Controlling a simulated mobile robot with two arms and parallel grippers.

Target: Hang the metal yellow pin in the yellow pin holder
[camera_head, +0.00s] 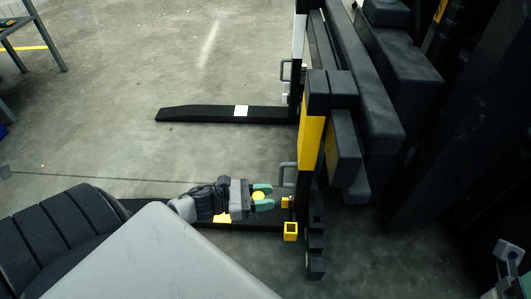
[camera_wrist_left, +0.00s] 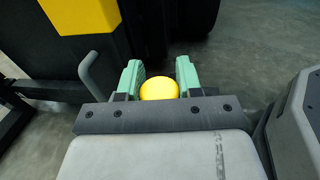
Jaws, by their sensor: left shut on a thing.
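The yellow pin shows as a round yellow head in the left wrist view (camera_wrist_left: 160,88), between the green fingers. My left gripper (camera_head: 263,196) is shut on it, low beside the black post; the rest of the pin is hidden. The yellow pin holder (camera_head: 291,231) is a small square open-topped box on the post, just right of and below my left fingertips in the head view. The gripper and holder are apart. My right gripper (camera_head: 524,284) shows only partly at the lower right edge, and its jaws cannot be made out.
The black post has a yellow section (camera_head: 311,143) and a grey handle (camera_head: 287,174) near my left gripper. A small red and yellow part (camera_head: 287,202) sits by the fingertips. Black beams (camera_head: 365,80) rise at the right. A long black bar (camera_head: 200,113) lies on open concrete floor.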

